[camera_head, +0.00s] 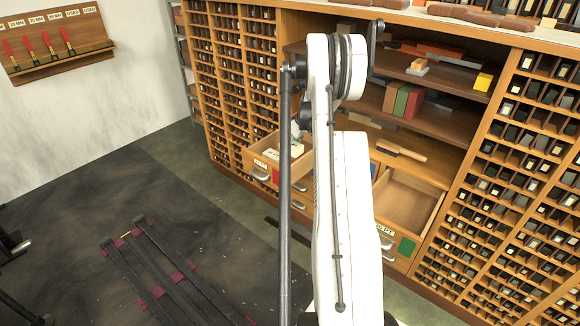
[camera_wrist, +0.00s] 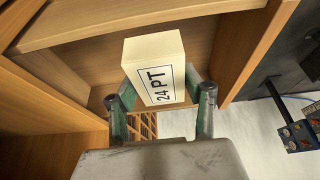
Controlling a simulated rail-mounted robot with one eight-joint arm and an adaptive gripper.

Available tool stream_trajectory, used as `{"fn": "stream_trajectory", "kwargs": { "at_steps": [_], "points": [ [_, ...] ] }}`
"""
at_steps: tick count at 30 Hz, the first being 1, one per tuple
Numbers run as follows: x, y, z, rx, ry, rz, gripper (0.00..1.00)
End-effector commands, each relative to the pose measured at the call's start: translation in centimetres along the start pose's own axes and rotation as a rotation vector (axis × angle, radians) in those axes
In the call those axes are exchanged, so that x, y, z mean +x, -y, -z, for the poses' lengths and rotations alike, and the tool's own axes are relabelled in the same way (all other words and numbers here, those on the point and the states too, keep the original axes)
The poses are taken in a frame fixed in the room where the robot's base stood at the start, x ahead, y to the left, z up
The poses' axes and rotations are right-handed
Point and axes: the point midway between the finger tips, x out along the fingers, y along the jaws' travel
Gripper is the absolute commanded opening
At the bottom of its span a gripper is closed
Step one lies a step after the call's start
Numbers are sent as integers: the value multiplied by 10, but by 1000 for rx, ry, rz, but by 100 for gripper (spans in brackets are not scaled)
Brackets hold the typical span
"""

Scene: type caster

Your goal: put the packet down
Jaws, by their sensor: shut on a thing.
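The packet (camera_wrist: 152,62) is a cream block with a white label reading "24 PT" in the wrist view. My gripper (camera_wrist: 159,88) is shut on it, with one greenish finger on each side. Behind the packet in the wrist view is the bare wooden inside of a drawer (camera_wrist: 95,62). I cannot tell whether the packet touches the drawer. In the head view my arm covers most of my gripper. A pale block (camera_head: 287,150) shows at the open left drawer (camera_head: 262,160), partly beside my arm, and looks like the packet.
A second drawer (camera_head: 408,203) with a green square on its front stands open and empty at right. A brush (camera_head: 400,151) lies on the shelf above it. Green and red boxes (camera_head: 402,100) and a yellow block (camera_head: 482,82) sit on higher shelves. Pigeonhole racks flank the shelves.

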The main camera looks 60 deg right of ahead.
Motion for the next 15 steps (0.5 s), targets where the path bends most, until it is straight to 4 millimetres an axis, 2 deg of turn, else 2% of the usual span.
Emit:
{"fn": "stream_trajectory", "kwargs": {
  "at_steps": [1,6,15],
  "points": [
    [13,0,-5,0,-1,0,0],
    [40,0,-16,0,-1,0,0],
    [57,0,-23,0,-1,0,0]
  ]
}}
